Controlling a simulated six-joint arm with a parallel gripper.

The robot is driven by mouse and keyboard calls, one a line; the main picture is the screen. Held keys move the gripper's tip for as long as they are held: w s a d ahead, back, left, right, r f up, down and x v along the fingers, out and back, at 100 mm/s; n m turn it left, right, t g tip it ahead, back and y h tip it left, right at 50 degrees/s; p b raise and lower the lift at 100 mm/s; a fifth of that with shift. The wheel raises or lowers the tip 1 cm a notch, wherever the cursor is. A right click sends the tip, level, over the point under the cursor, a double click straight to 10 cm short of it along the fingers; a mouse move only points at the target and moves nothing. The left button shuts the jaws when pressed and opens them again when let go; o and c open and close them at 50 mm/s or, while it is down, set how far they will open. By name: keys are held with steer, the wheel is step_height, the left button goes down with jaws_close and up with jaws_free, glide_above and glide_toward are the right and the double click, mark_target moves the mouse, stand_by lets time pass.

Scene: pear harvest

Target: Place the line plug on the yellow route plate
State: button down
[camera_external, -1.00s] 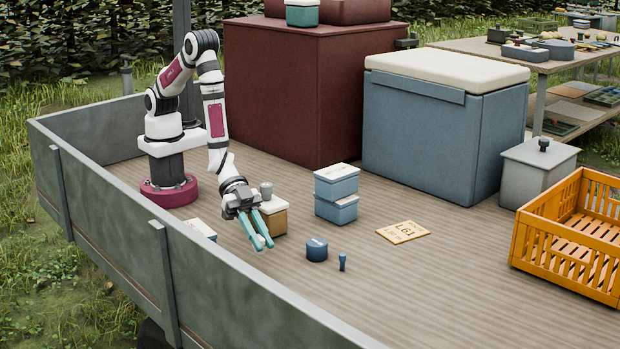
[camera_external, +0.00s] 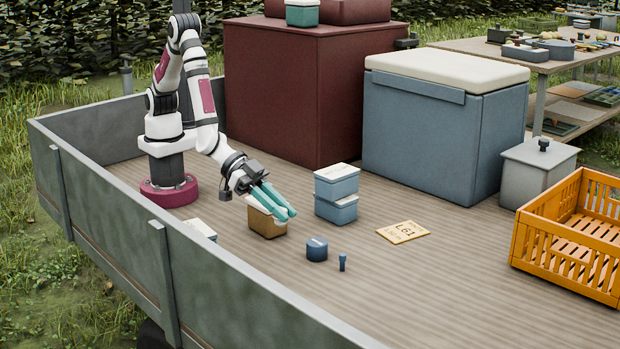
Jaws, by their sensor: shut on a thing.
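A small blue peg-shaped plug (camera_external: 342,262) stands upright on the bed, front left of the plate. A wider blue round piece (camera_external: 317,249) stands beside it. My gripper (camera_external: 283,209), with teal fingers, is over the tan box (camera_external: 266,225), left of the plate and apart from it. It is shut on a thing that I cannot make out. The fingers cover the box's top, where the grey cylinder stood.
Two stacked blue boxes with white lids (camera_external: 337,193) stand right of my gripper. A large blue cooler (camera_external: 430,135) and a dark red cabinet (camera_external: 290,95) stand behind. An orange crate (camera_external: 575,245) is at right. The grey side wall (camera_external: 200,270) runs along the front. The bed around the plate is clear.

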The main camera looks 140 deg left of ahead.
steer(key=w+a+n+g+y, duration=0.2)
steer(key=w+a+n+y, duration=0.1)
steer(key=a, duration=0.6)
steer(key=w+a+n+g+y, duration=0.1)
steer(key=w+a+n+y, duration=0.2)
steer(key=a, duration=0.7)
glide_above(396, 235)
steer(key=shift+n+y, duration=0.3)
steer(key=shift+n, duration=0.1)
step_height(396, 235, down, 7)
steer(key=shift+d+r, duration=0.1)
steer(key=f, duration=0.4)
steer(key=shift+a, duration=0.2)
steer(key=shift+f, duration=0.1)
steer(key=shift+f, duration=0.15)
steer(key=c, duration=0.8)
jaws_free()
